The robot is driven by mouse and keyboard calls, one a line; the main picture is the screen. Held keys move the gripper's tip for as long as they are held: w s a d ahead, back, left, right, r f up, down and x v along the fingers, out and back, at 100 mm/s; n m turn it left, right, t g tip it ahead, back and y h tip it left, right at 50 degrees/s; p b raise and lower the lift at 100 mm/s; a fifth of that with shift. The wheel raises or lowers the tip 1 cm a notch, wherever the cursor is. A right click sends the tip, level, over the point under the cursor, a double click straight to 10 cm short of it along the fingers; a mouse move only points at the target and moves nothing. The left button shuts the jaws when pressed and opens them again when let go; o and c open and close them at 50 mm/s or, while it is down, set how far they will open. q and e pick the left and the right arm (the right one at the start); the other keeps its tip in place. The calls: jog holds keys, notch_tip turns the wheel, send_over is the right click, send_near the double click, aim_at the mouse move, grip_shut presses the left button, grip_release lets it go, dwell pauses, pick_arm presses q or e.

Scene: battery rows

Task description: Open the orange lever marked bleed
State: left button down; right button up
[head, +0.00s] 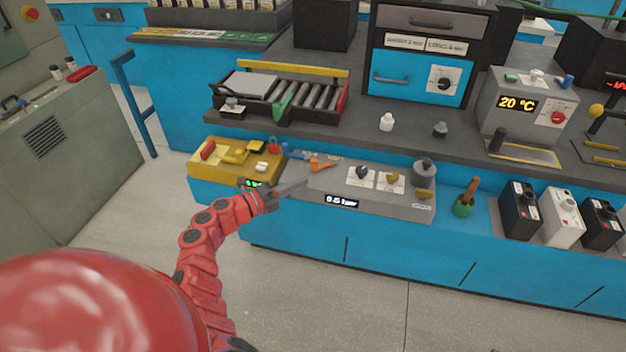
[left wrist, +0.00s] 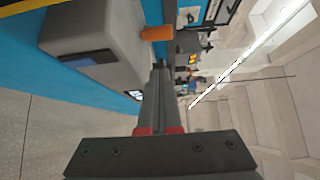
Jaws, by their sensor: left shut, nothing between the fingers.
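An orange lever (head: 320,165) sits at the back left of a grey panel box (head: 395,208) in the head view. Any marking by it is too small to read. An orange part, seemingly the same lever, shows in the left wrist view (left wrist: 156,33), close to the fingertips. My left gripper (head: 304,183) is shut and empty, just in front of and left of the lever, over the panel's left end. Its closed fingers show in the left wrist view (left wrist: 160,75). I cannot tell whether they touch the lever. My right gripper is not in view.
A blue lever (head: 292,152) stands left of the orange one. A yellow box (head: 205,172) with several controls is farther left. Two knobs (head: 362,172) (head: 392,179) and a grey cylinder (head: 425,172) are to the right. A dark shelf edge (head: 370,150) lies behind the panel.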

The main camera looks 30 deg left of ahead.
pick_arm(q)
jog(key=v, duration=0.3)
jog(key=shift+s+a+r, duration=0.1)
jog(key=shift+a, duration=0.45)
